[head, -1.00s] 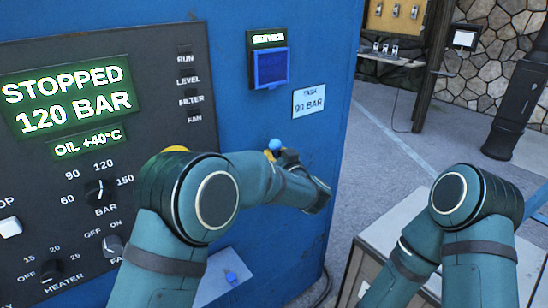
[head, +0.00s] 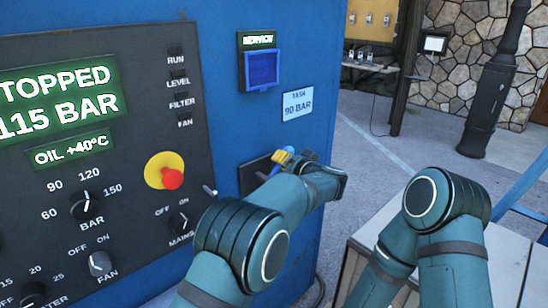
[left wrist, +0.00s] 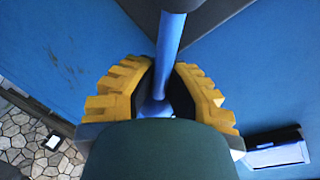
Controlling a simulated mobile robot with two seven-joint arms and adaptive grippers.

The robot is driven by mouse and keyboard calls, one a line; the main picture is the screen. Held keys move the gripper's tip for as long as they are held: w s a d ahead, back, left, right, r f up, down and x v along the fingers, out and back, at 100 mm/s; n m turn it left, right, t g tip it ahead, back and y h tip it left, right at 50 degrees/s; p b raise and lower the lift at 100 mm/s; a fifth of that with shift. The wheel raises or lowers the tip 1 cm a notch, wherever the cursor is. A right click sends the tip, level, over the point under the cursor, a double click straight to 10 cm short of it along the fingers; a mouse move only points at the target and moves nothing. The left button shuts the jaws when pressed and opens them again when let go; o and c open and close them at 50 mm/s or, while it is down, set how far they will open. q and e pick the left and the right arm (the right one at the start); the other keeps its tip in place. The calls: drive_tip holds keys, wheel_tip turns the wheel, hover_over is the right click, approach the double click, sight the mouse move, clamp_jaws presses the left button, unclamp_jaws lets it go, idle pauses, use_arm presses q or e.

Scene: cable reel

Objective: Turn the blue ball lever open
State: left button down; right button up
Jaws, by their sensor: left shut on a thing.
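The blue ball lever shows in the head view as a small blue ball (head: 289,150) by a dark plate on the blue cabinet's face. In the left wrist view its blue rod (left wrist: 170,42) runs down between my fingers to a rounded end, partly hidden by the gripper body. My left gripper (head: 282,158) has yellow ridged pads and is shut on the lever; the pads stand on both sides of it in the left wrist view (left wrist: 157,92). My right arm is folded at the right; its gripper is out of view.
A control panel (head: 125,140) with a red button (head: 172,178) on yellow and several knobs is at the left. The display (head: 58,104) reads 115 BAR. A card (head: 298,104) reads 90 BAR. A pale bench (head: 355,262) stands by my right arm. Open paving lies beyond.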

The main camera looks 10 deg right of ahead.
use_arm(q)
drive_tip(key=shift+w+d+f+m+g+y+p, duration=0.25)
drive_tip(key=shift+f+m+p, duration=0.2)
drive_tip(key=shift+f+m, duration=0.5)
drive_tip(key=shift+w+d+f+m+g+y+p, duration=0.15)
drive_tip(key=shift+d+f+m+p, duration=0.3)
drive_tip(key=shift+m, duration=0.8)
drive_tip(key=shift+w+d+f+m+g+y+p, duration=0.15)
drive_tip(key=shift+f+m+p, duration=0.25)
drive_tip(key=shift+f+m, duration=0.55)
drive_tip(key=shift+s, duration=0.1)
drive_tip(key=c, duration=1)
unclamp_jaws()
drive_tip(key=shift+d, duration=0.1)
drive_tip(key=shift+c, duration=0.2)
drive_tip(key=shift+o, duration=0.3)
drive_tip(key=v, duration=0.7)
drive_tip(key=shift+d, duration=0.2)
